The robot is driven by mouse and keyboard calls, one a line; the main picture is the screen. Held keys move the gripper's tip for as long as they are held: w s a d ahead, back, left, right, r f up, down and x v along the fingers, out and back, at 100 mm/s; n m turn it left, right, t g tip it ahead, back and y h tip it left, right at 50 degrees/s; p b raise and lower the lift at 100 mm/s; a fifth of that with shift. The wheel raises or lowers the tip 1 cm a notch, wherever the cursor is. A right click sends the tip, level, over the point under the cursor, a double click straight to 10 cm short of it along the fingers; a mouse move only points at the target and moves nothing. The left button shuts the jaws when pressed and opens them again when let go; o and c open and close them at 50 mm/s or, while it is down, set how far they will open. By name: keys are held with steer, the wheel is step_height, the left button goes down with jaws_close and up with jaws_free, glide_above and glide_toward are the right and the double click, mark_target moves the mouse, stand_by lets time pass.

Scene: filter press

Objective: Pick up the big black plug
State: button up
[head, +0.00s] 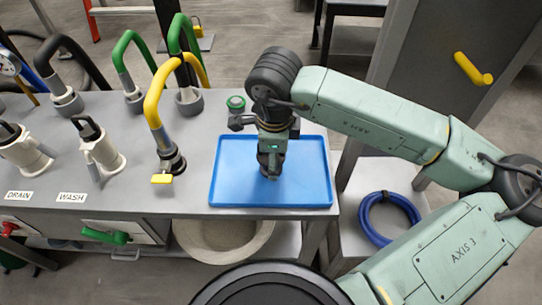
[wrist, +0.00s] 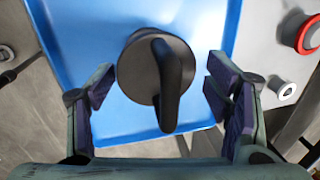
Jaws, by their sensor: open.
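The big black plug shows in the wrist view (wrist: 150,75) as a round dark disc with a raised black handle bar. It lies on the blue tray (wrist: 70,45), which sits on the grey bench and also shows in the head view (head: 312,185). My gripper (wrist: 155,100) is open in the wrist view, with one finger pad to the left of the plug and one to the right. The fingers look apart from it. In the head view my gripper (head: 269,172) points down over the tray and hides most of the plug.
Two white valves with black handles (head: 100,150) stand at the bench's left, behind WASH and DRAIN labels. A yellow hose (head: 155,95) and green hoses rise left of the tray. A small green-ringed part (head: 236,103) sits behind the tray. A blue coiled hose (head: 388,215) lies lower right.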

steer(key=shift+c, duration=0.4)
steer(key=c, duration=1.1)
